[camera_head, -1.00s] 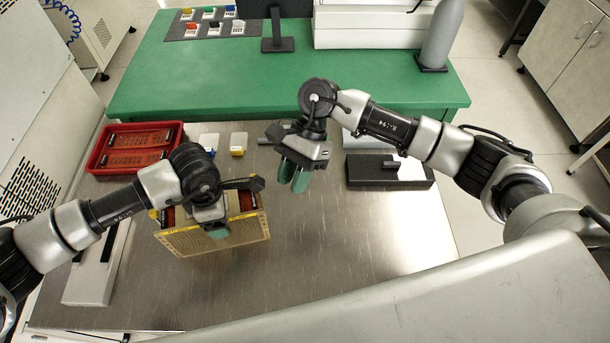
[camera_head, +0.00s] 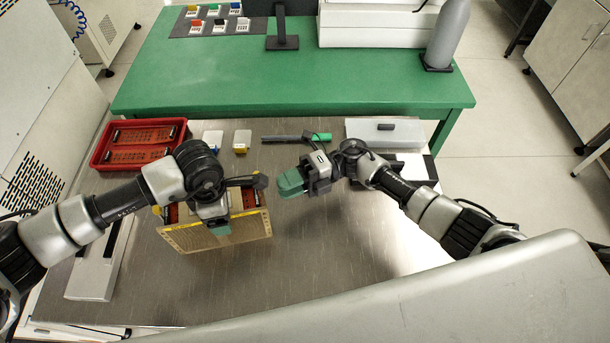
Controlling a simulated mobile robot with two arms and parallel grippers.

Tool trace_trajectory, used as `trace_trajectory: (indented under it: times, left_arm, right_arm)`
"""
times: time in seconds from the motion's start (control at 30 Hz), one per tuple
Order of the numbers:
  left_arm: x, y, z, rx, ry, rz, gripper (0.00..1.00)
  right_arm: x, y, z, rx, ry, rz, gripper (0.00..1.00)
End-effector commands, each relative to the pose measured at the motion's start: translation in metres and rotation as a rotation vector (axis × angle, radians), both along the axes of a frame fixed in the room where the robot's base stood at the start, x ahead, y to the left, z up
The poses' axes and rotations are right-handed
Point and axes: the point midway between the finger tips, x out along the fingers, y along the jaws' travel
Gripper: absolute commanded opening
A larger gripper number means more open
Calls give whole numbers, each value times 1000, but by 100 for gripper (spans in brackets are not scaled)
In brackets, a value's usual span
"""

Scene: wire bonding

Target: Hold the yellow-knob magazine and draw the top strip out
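The magazine (camera_head: 240,233) is a box with a tan, ribbed front face and yellow edging; dark red-brown parts show behind it. A yellow knob (camera_head: 157,209) shows at its upper left corner. My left gripper (camera_head: 220,229) is shut on the magazine near its middle, with a green fingertip against the tan face. The arm hides part of its top. My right gripper (camera_head: 291,184) is to the right of the magazine and apart from it. Its green fingers point left and overlap, so their gap is unclear; no strip shows in them. The top strip cannot be told apart.
A red tray (camera_head: 97,158) with brown strips lies at the back left of the steel table (camera_head: 310,260). Two small pale blocks (camera_head: 242,138), a dark pen-like tool (camera_head: 281,139) and a grey-white box (camera_head: 384,131) stand along the back. A white bar (camera_head: 93,278) lies left.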

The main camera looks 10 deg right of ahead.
Motion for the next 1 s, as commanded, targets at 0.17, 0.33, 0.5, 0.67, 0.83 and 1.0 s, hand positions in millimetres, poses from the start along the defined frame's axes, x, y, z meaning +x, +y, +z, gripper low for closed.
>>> trace_trajectory:
  times: [0.17, 0.33, 0.5, 0.67, 0.83, 1.0]
  left_arm:
    - [1, 0, 1, -1, -1, 0, 34]
    - [1, 0, 1, -1, -1, 0, 34]
    - [1, 0, 1, -1, -1, 0, 34]
    - [1, 0, 1, -1, -1, 0, 34]
    - [1, 0, 1, -1, -1, 0, 34]
    - [1, 0, 1, -1, -1, 0, 34]
  right_arm:
    - [-8, 34, 1, 2, -1, 3, 27]
    - [-13, 54, 1, 1, -2, 2, 27]
    - [-15, 63, 1, 1, -3, 2, 27]
    - [-16, 65, 1, 0, -3, 2, 27]
    - [-16, 64, 1, 0, -3, 2, 19]
    - [-16, 64, 0, -1, -3, 2, 0]
